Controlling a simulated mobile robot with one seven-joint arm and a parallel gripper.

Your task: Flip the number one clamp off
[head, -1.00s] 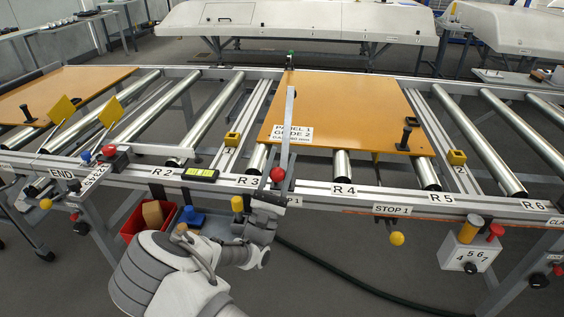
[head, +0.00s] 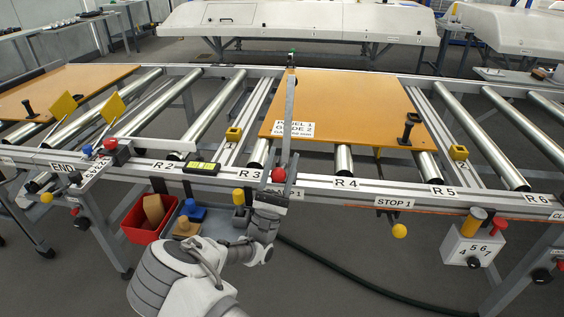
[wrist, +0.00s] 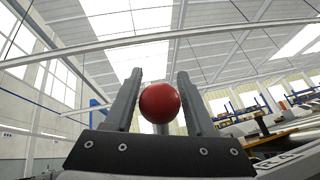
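A red ball knob (head: 278,174) stands at the front rail, beside a partly hidden label ending in "1" (head: 296,194). A long grey bar (head: 290,110) rises behind it across the orange panel; whether they join is unclear. My gripper (head: 271,197) is at the front rail, right at the knob. In the wrist view, the red ball (wrist: 160,103) sits between the two upright fingers of my gripper (wrist: 160,78). The fingers look apart, with narrow gaps beside the ball. The knob's lower part and the clamp's mechanism are hidden.
The orange panel (head: 360,100) lies on the rollers. Yellow blocks marked 1 (head: 233,135) and 2 (head: 459,152) flank it. A red bin (head: 148,217) and grey tray (head: 222,232) are left of my gripper. A STOP 1 label (head: 394,203) is to the right.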

